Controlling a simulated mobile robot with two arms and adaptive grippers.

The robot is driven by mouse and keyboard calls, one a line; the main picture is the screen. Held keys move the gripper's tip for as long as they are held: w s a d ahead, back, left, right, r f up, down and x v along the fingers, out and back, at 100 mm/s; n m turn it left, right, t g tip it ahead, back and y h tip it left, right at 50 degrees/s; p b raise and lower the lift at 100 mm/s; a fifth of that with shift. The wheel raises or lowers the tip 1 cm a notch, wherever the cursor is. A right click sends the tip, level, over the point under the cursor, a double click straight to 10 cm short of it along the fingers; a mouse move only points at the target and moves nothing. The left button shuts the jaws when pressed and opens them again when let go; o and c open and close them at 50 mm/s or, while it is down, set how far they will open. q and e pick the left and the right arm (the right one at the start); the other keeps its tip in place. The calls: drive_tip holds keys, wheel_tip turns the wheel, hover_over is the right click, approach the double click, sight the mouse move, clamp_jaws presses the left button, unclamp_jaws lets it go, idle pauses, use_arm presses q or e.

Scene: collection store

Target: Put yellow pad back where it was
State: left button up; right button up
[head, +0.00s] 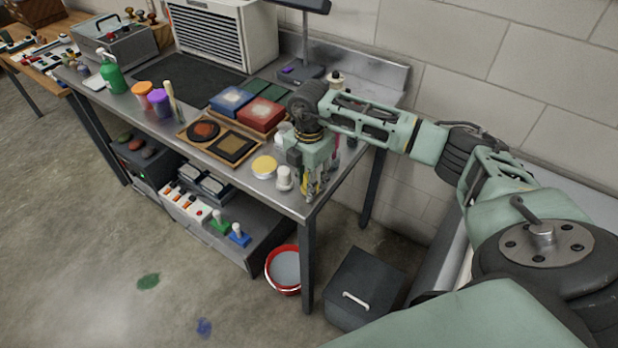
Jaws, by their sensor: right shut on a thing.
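My right gripper (312,190) points down over the near right corner of the metal bench (200,155). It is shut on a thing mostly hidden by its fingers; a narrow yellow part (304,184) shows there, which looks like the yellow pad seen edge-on. A round yellow-topped disc with a pale rim (264,166) lies flat on the bench to the left of the gripper. My left gripper is not in view.
A white-capped bottle (284,178) stands close beside the gripper. A blue pad box (231,100), a red one (261,114) and a wooden tray (213,153) lie further left. A red bucket (283,271) and a dark bin (364,288) stand on the floor.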

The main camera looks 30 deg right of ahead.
drive_tip(key=shift+f, duration=0.2)
drive_tip(key=o, duration=0.7)
drive_tip(key=shift+o, duration=0.2)
drive_tip(key=shift+r, duration=0.15)
drive_tip(key=shift+r, duration=0.25)
wheel_tip(320, 180, up, 10)
drive_tip(key=shift+r+b, duration=0.2)
drive_tip(key=shift+b, duration=1)
drive_tip(key=shift+r, duration=0.7)
